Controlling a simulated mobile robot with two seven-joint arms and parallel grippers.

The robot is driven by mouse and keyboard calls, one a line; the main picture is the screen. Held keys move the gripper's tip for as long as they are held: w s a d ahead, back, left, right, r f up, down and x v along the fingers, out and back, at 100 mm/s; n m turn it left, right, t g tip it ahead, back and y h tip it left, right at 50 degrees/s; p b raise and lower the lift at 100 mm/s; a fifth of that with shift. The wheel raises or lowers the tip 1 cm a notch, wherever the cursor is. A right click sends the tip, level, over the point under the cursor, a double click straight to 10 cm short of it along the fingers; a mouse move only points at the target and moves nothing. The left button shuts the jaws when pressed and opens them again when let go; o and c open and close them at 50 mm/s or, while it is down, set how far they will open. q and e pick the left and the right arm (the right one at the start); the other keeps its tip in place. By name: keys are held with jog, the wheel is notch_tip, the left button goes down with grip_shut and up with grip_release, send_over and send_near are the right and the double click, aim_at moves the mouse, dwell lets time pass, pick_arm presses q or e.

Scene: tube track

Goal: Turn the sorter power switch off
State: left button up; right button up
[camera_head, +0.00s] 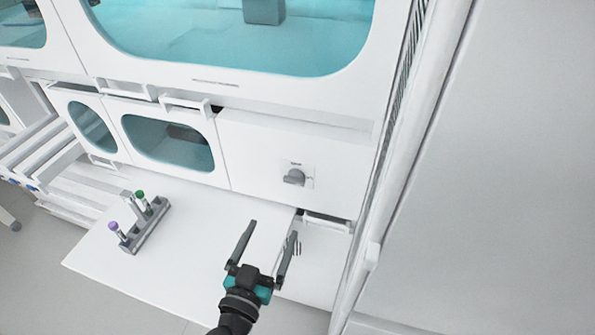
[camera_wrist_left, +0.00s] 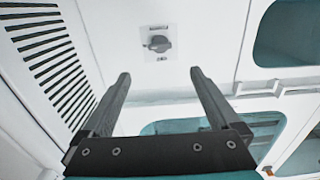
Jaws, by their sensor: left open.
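The power switch (camera_head: 295,177) is a grey rotary knob on a small pale plate on the white front panel of the machine. In the left wrist view the knob (camera_wrist_left: 158,43) shows beyond the fingertips, between and above them, with its handle lying roughly sideways. My left gripper (camera_head: 268,229) is open and empty, in front of and below the knob, apart from it. Its two fingers (camera_wrist_left: 160,76) are spread wide in the left wrist view. The small print on the plate is too small to read. My right gripper is not in view.
A grey rack (camera_head: 145,225) with a purple-capped and a green-capped tube stands on the white shelf (camera_head: 190,250) to the left. Tinted windows (camera_head: 170,142) are left of the panel. A tall white wall (camera_head: 490,180) stands close on the right.

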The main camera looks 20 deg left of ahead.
aim_at(293, 182)
pick_arm(q)
jog(key=w, duration=0.5)
jog(key=w+b, duration=0.1)
jog(key=w, duration=0.4)
jog(key=w+b, duration=0.1)
jog(key=w, duration=0.3)
jog(key=shift+w+d+r, duration=0.1)
jog(key=shift+w+d, duration=0.15)
jog(key=shift+w, duration=0.15)
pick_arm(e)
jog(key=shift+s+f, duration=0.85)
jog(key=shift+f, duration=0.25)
pick_arm(q)
jog(key=c, duration=1.4)
